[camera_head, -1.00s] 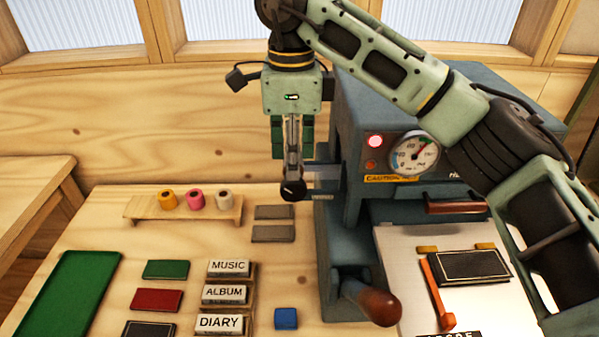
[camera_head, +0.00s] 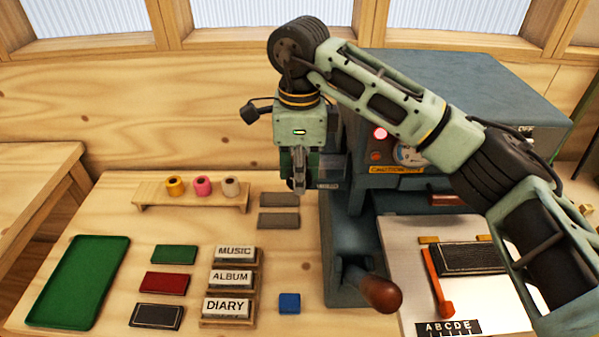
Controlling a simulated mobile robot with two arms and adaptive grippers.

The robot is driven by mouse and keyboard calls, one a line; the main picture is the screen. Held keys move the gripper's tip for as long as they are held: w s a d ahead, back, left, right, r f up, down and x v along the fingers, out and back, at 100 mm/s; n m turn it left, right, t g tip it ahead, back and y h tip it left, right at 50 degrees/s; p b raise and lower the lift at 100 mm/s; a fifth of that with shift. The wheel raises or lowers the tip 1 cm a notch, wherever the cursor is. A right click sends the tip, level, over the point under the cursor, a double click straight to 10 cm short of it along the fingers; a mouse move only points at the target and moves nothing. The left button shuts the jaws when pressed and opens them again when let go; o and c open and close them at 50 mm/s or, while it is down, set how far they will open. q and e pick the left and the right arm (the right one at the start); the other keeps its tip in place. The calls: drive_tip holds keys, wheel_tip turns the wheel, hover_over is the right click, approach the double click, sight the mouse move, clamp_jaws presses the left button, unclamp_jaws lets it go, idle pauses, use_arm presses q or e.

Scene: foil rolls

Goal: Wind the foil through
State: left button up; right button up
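The blue-grey foil press (camera_head: 480,85) stands at the right, with a lit red lamp and a yellow caution label on its front. My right gripper (camera_head: 299,188) points down at the press's left side, close to a small grey metal part (camera_head: 330,172). Its green-padded fingers are seen edge-on, and I cannot tell whether they hold anything. The black-knobbed crank at that side is hidden now. Gold (camera_head: 174,186), pink (camera_head: 202,186) and white (camera_head: 230,186) foil rolls stand on a low wooden rack (camera_head: 150,197). My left gripper is out of view.
A brown-knobbed lever (camera_head: 380,293) sticks out at the press's front. A green tray (camera_head: 80,280), small coloured books, MUSIC, ALBUM and DIARY blocks, and a blue block (camera_head: 289,303) lie on the table. A black book (camera_head: 470,259) lies on the white bed. My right arm covers part of the gauge.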

clamp_jaws()
drive_tip(key=shift+d+f+y+b, duration=0.15)
drive_tip(key=shift+y+b, duration=0.25)
drive_tip(key=shift+b, duration=0.8)
drive_tip(key=shift+y, duration=0.3)
drive_tip(key=shift+r, duration=0.2)
drive_tip(key=shift+o, duration=2.4)
unclamp_jaws()
